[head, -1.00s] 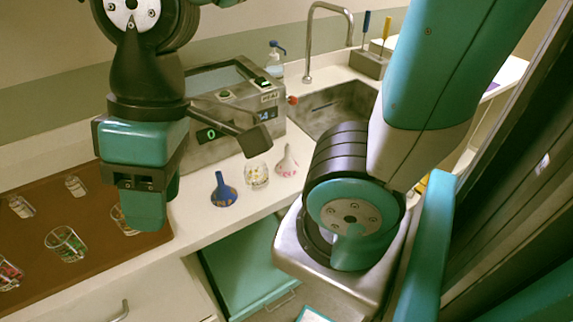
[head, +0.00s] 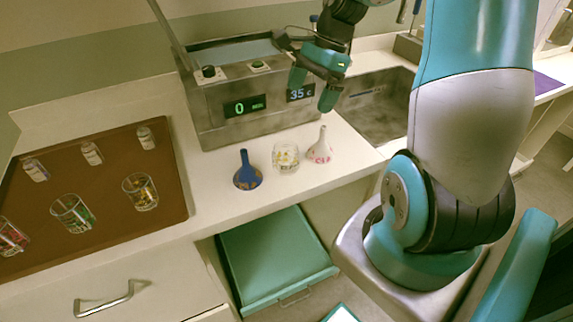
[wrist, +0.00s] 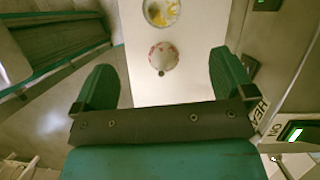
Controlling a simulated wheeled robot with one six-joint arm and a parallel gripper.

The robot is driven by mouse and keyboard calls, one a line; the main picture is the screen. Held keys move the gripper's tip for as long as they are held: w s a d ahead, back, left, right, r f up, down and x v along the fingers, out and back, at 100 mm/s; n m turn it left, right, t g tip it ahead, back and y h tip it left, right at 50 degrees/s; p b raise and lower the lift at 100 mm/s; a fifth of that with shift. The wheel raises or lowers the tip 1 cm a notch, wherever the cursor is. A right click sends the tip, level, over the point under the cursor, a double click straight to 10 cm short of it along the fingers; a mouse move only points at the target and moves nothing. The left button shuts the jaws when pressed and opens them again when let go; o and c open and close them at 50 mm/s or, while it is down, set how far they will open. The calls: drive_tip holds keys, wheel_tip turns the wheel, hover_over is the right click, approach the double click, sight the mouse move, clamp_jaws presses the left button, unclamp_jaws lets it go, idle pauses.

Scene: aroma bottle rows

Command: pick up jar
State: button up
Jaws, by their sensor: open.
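A small clear glass jar (head: 286,158) with yellow bits inside stands upright on the white counter (head: 350,150), between a blue funnel (head: 247,172) and a white and pink funnel (head: 321,148). In the wrist view the jar (wrist: 161,12) shows at the top edge, partly cut off, beyond the white and pink funnel (wrist: 163,58). My gripper (head: 313,92) is open and empty, raised above the counter near the right end of the grey machine. In the wrist view its fingers (wrist: 164,80) are spread to either side of that funnel, apart from it.
A sink (head: 375,108) lies to the right. A brown tray (head: 110,175) with several glasses and bottles is at the left. An open green drawer (head: 275,255) juts out below the counter.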

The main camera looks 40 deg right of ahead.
approach(286, 158)
drive_tip(key=f, duration=0.2)
drive_tip(key=w+f, duration=0.1)
drive_tip(key=f, duration=0.1)
drive_tip(key=w+f, duration=0.1)
drive_tip(key=shift+w+a+f, duration=0.15)
drive_tip(key=shift+f, duration=0.25)
drive_tip(key=shift+p+x, duration=0.45)
drive_tip(key=shift+x, duration=2.4)
drive_tip(key=c, duration=1)
